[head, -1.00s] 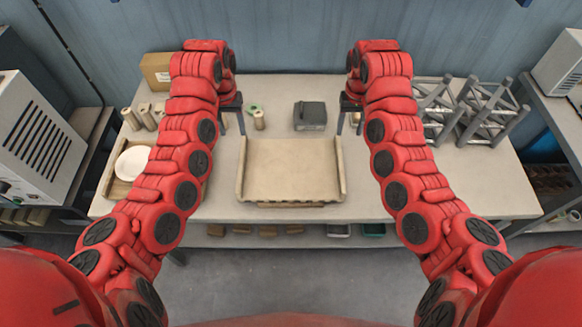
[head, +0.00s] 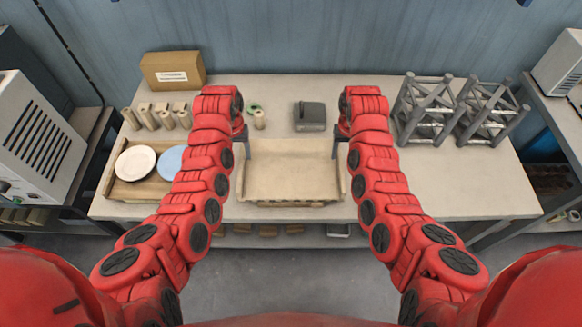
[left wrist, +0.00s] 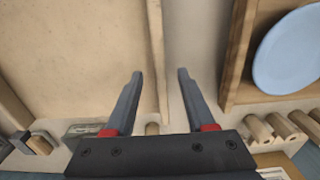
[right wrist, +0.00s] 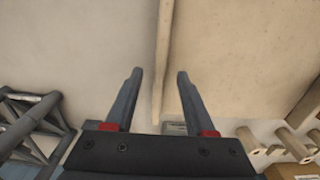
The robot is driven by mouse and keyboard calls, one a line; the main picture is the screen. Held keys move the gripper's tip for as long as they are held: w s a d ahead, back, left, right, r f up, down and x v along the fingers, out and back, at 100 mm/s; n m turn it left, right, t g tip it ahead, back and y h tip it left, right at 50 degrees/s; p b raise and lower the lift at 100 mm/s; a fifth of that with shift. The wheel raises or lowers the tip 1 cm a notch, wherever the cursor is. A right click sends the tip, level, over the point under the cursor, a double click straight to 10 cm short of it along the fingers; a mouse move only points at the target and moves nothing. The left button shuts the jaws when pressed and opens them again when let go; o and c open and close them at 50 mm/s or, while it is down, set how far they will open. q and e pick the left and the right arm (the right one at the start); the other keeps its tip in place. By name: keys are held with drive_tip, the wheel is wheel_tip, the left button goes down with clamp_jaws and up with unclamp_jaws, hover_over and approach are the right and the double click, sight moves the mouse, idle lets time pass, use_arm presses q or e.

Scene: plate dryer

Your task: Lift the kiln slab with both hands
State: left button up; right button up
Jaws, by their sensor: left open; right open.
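The kiln slab (head: 290,170) is a flat beige board with raised side rims, lying near the table's front edge. My left gripper (head: 240,150) is at its left rim, open and pointing down. In the left wrist view the rim (left wrist: 156,45) runs between the line of the two open fingers (left wrist: 160,75). My right gripper (head: 338,150) is at the right rim, also open. In the right wrist view that rim (right wrist: 162,60) lies between its open fingers (right wrist: 160,74). I cannot tell how far the fingertips reach down beside the rims.
A wooden tray (head: 108,184) with a white plate (head: 135,163) and a blue plate (head: 170,161) is at left. Several beige posts (head: 166,119) and a cardboard box (head: 173,71) stand behind it. A dark grey block (head: 309,116) is behind the slab; metal trusses (head: 428,108) stand at right.

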sight(241, 161)
use_arm(q)
drive_tip(key=shift+f, duration=2.45)
use_arm(e)
drive_tip(key=shift+f, duration=2.45)
use_arm(q)
clamp_jaws()
use_arm(e)
clamp_jaws()
drive_tip(key=shift+r, duration=0.1)
